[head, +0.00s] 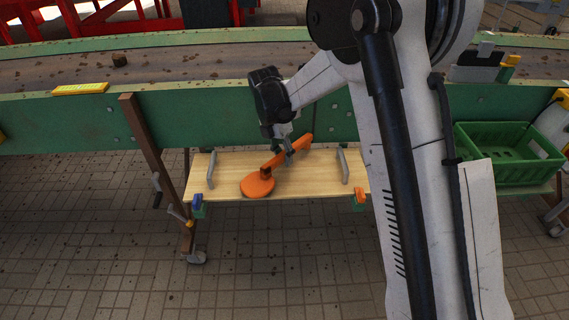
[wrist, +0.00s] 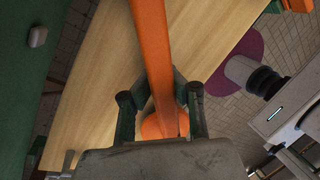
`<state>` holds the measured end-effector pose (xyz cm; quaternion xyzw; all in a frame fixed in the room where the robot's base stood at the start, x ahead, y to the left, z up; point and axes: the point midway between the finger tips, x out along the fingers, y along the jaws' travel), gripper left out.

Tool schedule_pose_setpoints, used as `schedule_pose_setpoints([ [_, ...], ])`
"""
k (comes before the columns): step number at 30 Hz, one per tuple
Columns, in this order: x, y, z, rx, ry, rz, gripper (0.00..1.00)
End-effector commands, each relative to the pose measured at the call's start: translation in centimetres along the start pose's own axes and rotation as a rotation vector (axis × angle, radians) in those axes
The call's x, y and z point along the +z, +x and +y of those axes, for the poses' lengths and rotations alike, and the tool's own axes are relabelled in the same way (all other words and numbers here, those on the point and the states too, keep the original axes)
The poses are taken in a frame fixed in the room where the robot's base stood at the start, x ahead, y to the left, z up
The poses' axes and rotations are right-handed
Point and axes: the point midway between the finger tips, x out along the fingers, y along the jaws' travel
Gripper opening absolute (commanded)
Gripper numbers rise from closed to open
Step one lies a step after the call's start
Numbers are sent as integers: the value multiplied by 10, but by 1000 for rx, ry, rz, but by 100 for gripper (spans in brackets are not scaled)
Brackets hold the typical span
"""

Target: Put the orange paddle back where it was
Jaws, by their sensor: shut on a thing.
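The orange paddle (head: 258,187) has a round flat head and a long handle. In the head view its head is at the lower left, and the handle slants up to the right, over a light wooden board (head: 228,164). My gripper (head: 288,150) points down and is shut on the paddle's handle. In the wrist view the orange handle (wrist: 153,45) runs from the top edge down between the two fingers of my gripper (wrist: 159,98); part of the round head shows below, mostly hidden by the gripper body. I cannot tell whether the paddle touches the board.
Grey bracket handles (head: 343,166) stand at both board ends, with blue and orange clamps (head: 359,199) at its front corners. A green conveyor wall (head: 220,118) rises behind. A green crate (head: 505,172) stands at right. A purple round thing (wrist: 252,48) shows in the wrist view.

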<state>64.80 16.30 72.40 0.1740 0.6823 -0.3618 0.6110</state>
Motion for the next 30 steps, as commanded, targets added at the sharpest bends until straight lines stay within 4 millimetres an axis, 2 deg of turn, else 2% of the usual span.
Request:
schedule_pose_setpoints([
  [1, 0, 10, 3, 0, 0, 0, 0],
  [3, 0, 16, 5, 0, 0, 0, 0],
  [14, 0, 19, 6, 0, 0, 0, 0],
  [15, 0, 20, 6, 0, 0, 0, 12],
  [19, 0, 19, 6, 0, 0, 0, 29],
  [30, 0, 14, 4, 0, 0, 0, 30],
])
